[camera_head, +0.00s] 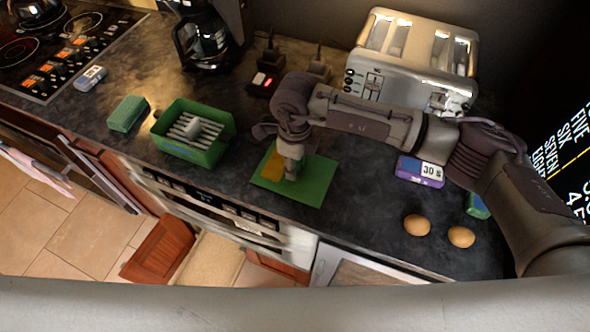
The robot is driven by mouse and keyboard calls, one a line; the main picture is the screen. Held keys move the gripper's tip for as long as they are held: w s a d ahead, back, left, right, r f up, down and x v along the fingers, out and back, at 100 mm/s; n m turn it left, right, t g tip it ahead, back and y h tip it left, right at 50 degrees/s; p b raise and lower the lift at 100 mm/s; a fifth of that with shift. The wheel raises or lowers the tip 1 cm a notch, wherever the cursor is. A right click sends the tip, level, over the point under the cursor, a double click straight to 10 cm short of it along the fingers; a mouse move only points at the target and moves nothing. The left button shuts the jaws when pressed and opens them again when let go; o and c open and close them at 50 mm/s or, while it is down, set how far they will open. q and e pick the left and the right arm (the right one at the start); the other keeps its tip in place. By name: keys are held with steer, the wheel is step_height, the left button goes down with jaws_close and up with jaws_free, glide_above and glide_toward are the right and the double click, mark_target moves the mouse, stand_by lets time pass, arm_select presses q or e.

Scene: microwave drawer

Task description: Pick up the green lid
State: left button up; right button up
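The green lid (312,190) looks like a flat green panel lying on the dark countertop, in the middle of the head view. My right gripper (291,177) comes in from the right and points down over the lid's middle. Its tips are at or just above the lid's surface; I cannot tell whether they touch. The fingers are small and partly hidden, so I cannot tell whether they are open or shut. My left gripper is not in view.
A green open box (212,152) with pale slats and a green block (127,113) stand to the left. A toaster (415,62) and coffee maker (203,40) stand behind. A purple box (420,172) and two eggs (417,225) lie right. The counter's front edge is near the lid.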

jaws_close()
steer(key=shift+r, duration=0.1)
